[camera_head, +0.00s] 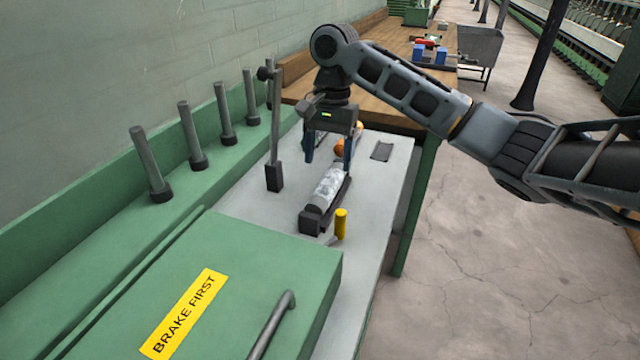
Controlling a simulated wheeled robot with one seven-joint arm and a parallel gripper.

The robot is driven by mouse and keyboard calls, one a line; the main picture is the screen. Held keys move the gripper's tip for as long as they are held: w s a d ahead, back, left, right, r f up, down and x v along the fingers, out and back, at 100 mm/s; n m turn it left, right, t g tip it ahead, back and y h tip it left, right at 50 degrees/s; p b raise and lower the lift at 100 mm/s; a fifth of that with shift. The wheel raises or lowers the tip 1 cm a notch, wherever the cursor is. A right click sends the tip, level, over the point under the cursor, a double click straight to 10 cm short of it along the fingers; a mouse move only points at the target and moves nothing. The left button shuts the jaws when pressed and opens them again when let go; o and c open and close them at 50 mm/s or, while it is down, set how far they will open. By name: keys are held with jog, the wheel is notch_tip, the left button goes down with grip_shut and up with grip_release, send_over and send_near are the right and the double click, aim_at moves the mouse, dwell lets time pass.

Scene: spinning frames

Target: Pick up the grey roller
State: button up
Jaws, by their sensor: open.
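A pale grey, mottled cylinder (328,186), which looks like the grey roller, lies lengthwise in a dark cradle (310,219) on the light grey worktop (240,200). My gripper (329,160) points down above the far end of the roller. Its two fingers are spread apart, with nothing seen between them. The gap in height between the fingertips and the roller is hard to judge. The far end of the roller and cradle is partly hidden by my gripper.
A yellow peg (341,223) stands right of the cradle's near end. An upright rod on a dark block (274,178) stands to the left. An orange object (348,145) is partly hidden behind my gripper. A green cover (220,290) fills the foreground. Several grey spindles (150,165) line the left ledge.

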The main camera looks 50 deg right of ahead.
aim_at(328, 180)
jog(key=shift+s+a+f, duration=0.1)
jog(key=shift+a+f, duration=0.05)
jog(key=shift+f, duration=0.85)
jog(key=shift+s+a+f, duration=0.1)
jog(key=shift+s+f, duration=0.05)
jog(key=shift+f, duration=0.9)
jog(key=shift+s+a+f, duration=0.1)
jog(key=shift+a+f, duration=0.05)
jog(key=shift+f, duration=0.85)
jog(key=c, duration=1.2)
jog(key=shift+r, duration=0.1)
jog(key=shift+c, duration=0.2)
